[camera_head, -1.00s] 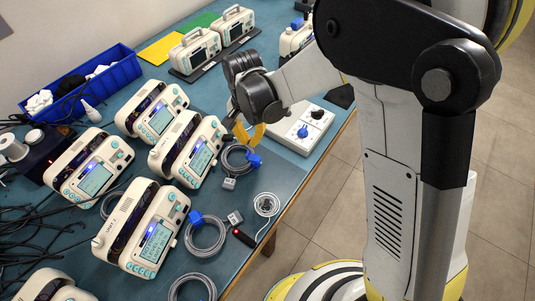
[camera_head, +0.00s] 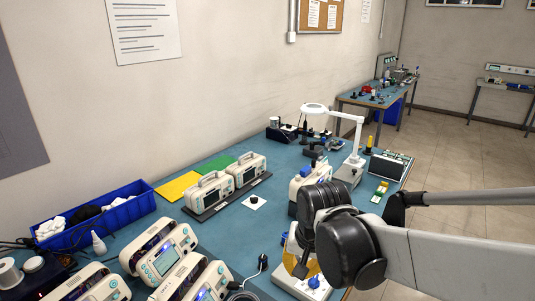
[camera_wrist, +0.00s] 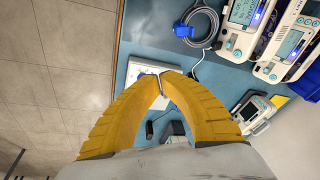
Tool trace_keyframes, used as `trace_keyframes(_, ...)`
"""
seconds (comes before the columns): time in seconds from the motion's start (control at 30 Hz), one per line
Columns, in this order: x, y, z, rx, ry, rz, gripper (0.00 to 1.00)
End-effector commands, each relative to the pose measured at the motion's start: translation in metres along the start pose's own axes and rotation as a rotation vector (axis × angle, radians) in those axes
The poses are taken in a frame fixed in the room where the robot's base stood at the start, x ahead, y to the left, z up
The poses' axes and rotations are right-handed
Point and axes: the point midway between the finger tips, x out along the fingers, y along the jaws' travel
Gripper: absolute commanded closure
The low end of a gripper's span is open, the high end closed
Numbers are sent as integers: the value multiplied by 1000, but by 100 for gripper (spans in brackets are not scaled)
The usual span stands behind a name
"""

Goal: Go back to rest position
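My gripper (camera_wrist: 160,72) shows in the wrist view with its two yellow fingers curved together. Their tips meet or almost meet, and I see nothing held between them. It hangs over the white box (camera_wrist: 137,72) on the blue bench; the height between them is hard to judge. In the head view my arm comes in from the right and its dark wrist hides most of the gripper. Only bits of the yellow fingers (camera_head: 298,264) show there, over the white box with a blue knob (camera_head: 314,283).
Several monitors (camera_head: 168,258) stand on the bench (camera_head: 215,228) at lower left. Two more monitors (camera_head: 209,192) sit on a dark tray behind. A blue bin (camera_head: 118,217) is at left, a magnifier lamp (camera_head: 357,140) at the back. Open floor (camera_head: 460,150) lies to the right.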

Motion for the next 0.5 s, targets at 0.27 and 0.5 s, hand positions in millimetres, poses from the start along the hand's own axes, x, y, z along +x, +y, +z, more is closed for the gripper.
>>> trace_keyframes(0.27, -66, 78, 33, -109, 211, -14, 100)
trace_keyframes(0.5, -84, 116, 60, -186, 343, 15, 100)
